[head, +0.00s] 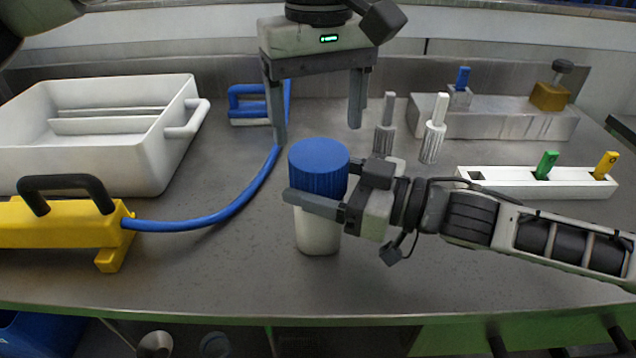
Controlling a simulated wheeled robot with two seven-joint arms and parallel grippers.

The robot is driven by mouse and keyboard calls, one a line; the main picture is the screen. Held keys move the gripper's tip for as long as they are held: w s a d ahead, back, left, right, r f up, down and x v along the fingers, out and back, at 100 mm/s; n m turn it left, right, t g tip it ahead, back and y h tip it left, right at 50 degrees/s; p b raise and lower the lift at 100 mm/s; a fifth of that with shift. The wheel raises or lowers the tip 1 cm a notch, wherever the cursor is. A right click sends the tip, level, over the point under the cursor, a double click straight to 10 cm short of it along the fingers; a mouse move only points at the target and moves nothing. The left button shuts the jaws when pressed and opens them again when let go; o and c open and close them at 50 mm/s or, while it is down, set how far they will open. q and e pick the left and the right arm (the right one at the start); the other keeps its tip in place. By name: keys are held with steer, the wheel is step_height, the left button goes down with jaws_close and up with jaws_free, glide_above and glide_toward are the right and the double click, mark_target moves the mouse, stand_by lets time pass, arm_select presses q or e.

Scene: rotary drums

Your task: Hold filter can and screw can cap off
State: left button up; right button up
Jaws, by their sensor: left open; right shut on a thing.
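The filter can (318,234) is a white cylinder standing upright on the grey bench near the middle of the head view. Its ribbed blue cap (319,165) sits on top. My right gripper (318,203) comes in from the right and is shut around the can just below the cap; its near finger hides part of the can. My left gripper (316,120) hangs from above, pointing down, with its fingers wide apart. It is empty, above and behind the cap, one finger to each side.
A white tub (170,150) stands at the left. A yellow tool (60,225) with a blue hose (225,218) lies in front of it. Metal (510,118) and white (510,182) blocks with coloured pegs stand at the right, near two ribbed grey-white pieces (433,130). The front bench is clear.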

mark_target(316, 156)
arm_select(q)
steer(key=shift+r+m, duration=0.45)
steer(key=shift+m, duration=0.45)
step_height(316, 156, up, 5)
steer(key=m, duration=1)
steer(key=f, duration=1.2)
steer(key=shift+s+a, duration=0.2)
steer(key=shift+s, duration=0.05)
steer(key=c, duration=0.7)
steer(key=n, duration=0.3)
steer(key=shift+r, duration=0.1)
